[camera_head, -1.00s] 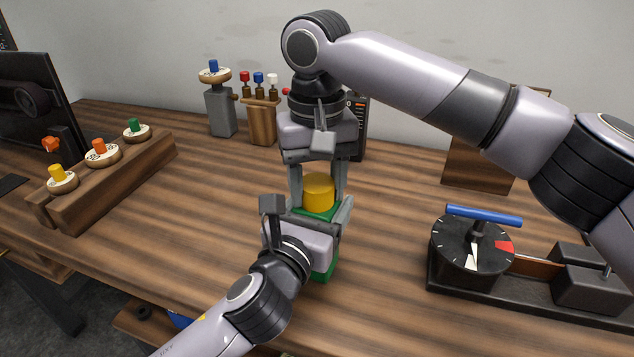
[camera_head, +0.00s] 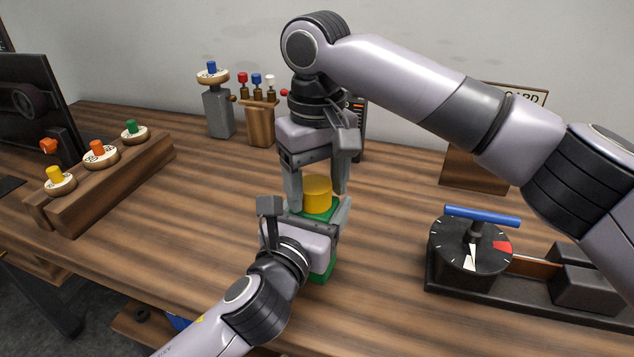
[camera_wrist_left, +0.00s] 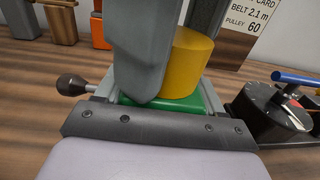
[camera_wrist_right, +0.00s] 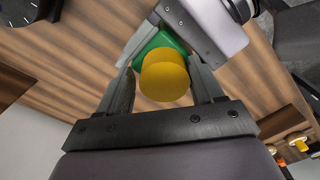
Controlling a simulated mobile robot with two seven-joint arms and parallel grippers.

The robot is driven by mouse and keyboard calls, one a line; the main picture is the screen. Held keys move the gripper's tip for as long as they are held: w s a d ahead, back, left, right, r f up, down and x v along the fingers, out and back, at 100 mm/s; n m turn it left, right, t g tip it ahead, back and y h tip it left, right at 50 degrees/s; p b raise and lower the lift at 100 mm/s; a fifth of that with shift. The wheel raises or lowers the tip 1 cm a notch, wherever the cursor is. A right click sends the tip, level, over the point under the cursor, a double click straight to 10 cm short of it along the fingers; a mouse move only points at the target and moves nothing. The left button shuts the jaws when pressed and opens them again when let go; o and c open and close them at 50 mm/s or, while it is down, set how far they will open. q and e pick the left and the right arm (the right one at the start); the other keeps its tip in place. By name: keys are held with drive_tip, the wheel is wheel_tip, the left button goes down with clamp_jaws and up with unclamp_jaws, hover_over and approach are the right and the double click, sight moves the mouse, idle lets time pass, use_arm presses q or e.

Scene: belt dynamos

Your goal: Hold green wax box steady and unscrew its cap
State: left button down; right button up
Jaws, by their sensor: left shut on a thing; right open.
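The green wax box (camera_head: 324,268) stands upright on the wooden table with its yellow cap (camera_head: 317,194) on top. My left gripper (camera_head: 318,222) is shut on the green box from the near side. The box's green top also shows in the left wrist view (camera_wrist_left: 190,103). My right gripper (camera_head: 318,190) points down from above, its open fingers on either side of the yellow cap. In the right wrist view the cap (camera_wrist_right: 164,76) lies between the fingers, with gaps showing beside it. Most of the box body is hidden behind my left gripper.
A black dial with a blue handle (camera_head: 482,216) stands at the right. A wooden rack with coloured knobs (camera_head: 110,185) is at the left. A grey post (camera_head: 219,112) and a wooden block with coloured levers (camera_head: 261,125) stand at the back. The table between them is clear.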

drive_tip(key=shift+s+a, duration=0.25)
drive_tip(key=shift+a, duration=0.1)
drive_tip(key=shift+r, duration=0.15)
wheel_tip(320, 180, up, 4)
drive_tip(key=shift+d+r, duration=0.1)
drive_tip(key=shift+r, duration=0.1)
drive_tip(key=shift+c, duration=0.5)
wheel_tip(320, 180, up, 3)
drive_tip(key=m, duration=0.4)
drive_tip(key=shift+w+d+m, duration=0.1)
drive_tip(key=shift+d+m, duration=0.05)
drive_tip(key=shift+m, duration=0.25)
drive_tip(key=shift+f, duration=3.85)
drive_tip(key=shift+c, duration=0.3)
